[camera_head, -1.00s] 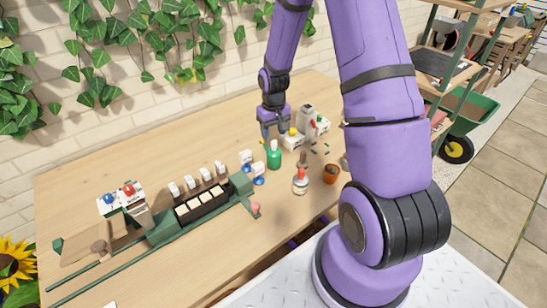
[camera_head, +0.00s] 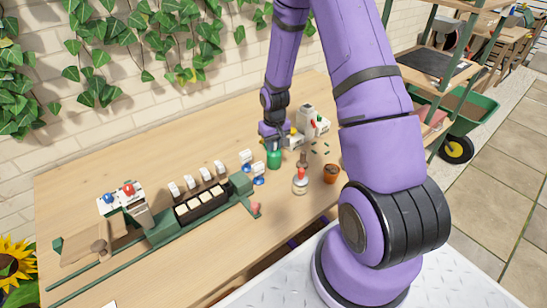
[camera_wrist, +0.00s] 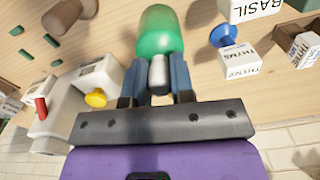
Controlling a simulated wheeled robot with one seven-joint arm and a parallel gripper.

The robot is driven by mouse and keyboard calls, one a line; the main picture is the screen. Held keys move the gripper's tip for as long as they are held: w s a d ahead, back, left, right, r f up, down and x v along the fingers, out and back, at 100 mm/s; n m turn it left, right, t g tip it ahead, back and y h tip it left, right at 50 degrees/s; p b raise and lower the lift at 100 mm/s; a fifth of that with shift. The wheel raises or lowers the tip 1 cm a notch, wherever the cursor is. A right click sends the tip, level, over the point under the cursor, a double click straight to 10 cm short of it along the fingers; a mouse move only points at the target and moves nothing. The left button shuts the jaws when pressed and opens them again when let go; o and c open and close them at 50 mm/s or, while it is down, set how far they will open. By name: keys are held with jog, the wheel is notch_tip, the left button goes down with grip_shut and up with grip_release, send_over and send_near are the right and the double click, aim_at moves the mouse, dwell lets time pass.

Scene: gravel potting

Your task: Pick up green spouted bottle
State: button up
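The green spouted bottle (camera_head: 274,159) stands on the wooden table. In the wrist view the bottle (camera_wrist: 160,32) is at the top centre, with its pale grey spout (camera_wrist: 158,72) pointing toward my palm. My gripper (camera_head: 273,144) is at the top of the bottle. In the wrist view my gripper's two blue-grey fingers (camera_wrist: 158,80) are on either side of the spout, with narrow gaps showing beside it. The bottle's lower part is hidden from the wrist camera.
A white bottle with a red trigger (camera_head: 308,115) and a yellow-knobbed white container (camera_wrist: 95,98) stand close by. A green rack (camera_head: 170,229) is at the left.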

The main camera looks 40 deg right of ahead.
grip_shut()
notch_tip(320, 180, up, 10)
jog(key=shift+r, duration=0.1)
dwell(0.5)
